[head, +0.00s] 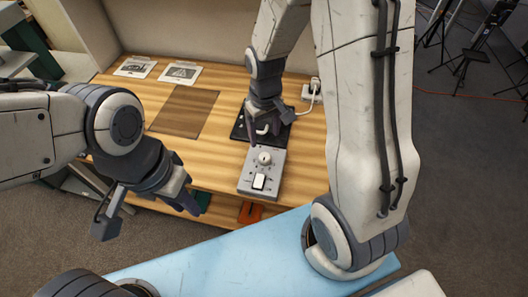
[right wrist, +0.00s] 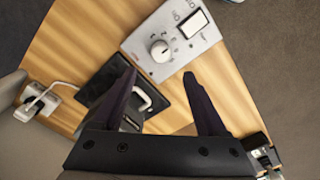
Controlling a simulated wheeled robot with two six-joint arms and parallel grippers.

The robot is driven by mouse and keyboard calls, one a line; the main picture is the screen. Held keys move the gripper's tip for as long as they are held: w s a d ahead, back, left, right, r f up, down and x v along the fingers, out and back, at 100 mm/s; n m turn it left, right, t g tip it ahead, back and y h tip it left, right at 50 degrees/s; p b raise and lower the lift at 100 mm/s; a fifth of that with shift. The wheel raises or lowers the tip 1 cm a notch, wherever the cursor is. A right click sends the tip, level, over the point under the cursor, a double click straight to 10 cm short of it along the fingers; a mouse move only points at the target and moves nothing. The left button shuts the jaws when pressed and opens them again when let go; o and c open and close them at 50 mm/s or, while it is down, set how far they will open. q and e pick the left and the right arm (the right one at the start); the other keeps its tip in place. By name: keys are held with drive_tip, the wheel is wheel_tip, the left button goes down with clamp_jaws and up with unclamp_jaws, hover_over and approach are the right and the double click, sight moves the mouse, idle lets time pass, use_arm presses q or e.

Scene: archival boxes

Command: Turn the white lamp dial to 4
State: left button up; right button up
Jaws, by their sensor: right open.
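The white lamp dial (head: 264,157) is a round knob on a grey control box (head: 246,184) on the wooden bench. A white rocker switch (head: 259,181) sits on the same box. In the right wrist view the dial (right wrist: 161,51) lies just beyond my right gripper's fingertips (right wrist: 160,77), roughly centred between them. The right gripper (head: 264,130) is open, empty and apart from the dial.
A black plate (head: 240,131) with a white curved handle (right wrist: 142,97) lies behind the box. A white plug and cord (head: 314,88) are at the back right. A brown mat (head: 185,110) and two printed cards (head: 181,72) lie left. A blue surface (head: 200,262) is in front.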

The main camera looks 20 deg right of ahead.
sight(265, 156)
wheel_tip(265, 156, down, 10)
drive_tip(key=shift+s+r, duration=0.1)
drive_tip(key=shift+r, duration=0.05)
idle(0.3)
clamp_jaws()
